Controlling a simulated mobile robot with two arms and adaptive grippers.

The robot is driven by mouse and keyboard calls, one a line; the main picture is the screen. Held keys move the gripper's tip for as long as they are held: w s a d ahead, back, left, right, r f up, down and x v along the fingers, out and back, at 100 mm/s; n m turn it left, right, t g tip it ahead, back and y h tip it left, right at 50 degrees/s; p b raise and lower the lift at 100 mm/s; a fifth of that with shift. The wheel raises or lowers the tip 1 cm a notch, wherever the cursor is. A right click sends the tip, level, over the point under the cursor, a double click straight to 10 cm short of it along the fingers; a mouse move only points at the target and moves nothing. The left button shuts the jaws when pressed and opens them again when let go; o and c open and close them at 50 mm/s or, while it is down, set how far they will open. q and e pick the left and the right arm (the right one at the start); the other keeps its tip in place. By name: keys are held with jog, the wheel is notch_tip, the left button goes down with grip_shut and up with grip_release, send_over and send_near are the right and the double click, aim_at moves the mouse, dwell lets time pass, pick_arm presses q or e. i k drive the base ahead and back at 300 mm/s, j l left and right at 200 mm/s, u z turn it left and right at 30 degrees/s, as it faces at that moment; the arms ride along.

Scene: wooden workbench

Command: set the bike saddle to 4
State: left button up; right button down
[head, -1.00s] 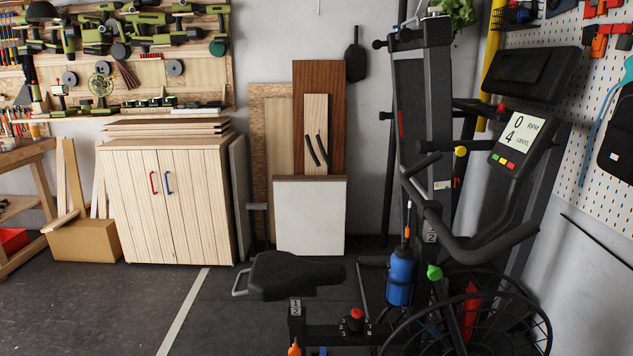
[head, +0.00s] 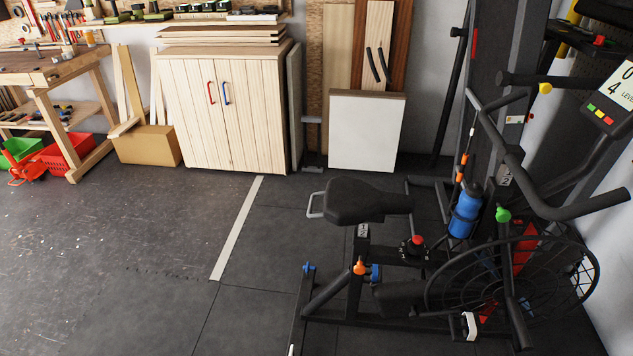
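The exercise bike's black saddle (head: 360,203) sits in the middle of the head view, with a grey metal loop at its left end. Under it is a seat post (head: 362,237) with white number marks, too small to read surely. An orange knob (head: 359,267) is on the frame below the post, next to a blue part (head: 375,272). A red-topped dial (head: 416,242) sits right of the post. The console (head: 610,98) at the right edge is partly cut off and shows a 4 by "LEVEL". Neither of my grippers is in view.
Black handlebars (head: 560,208) and a caged wheel (head: 512,285) take up the right side. A blue bottle (head: 465,213) is mounted on the bike. A wooden cabinet (head: 225,115) and a white panel (head: 366,133) stand behind. The dark floor (head: 130,255) at left is clear.

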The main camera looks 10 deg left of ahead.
aim_at(349, 200)
jog(key=j+z, duration=0.35)
jog(key=j, duration=1.2)
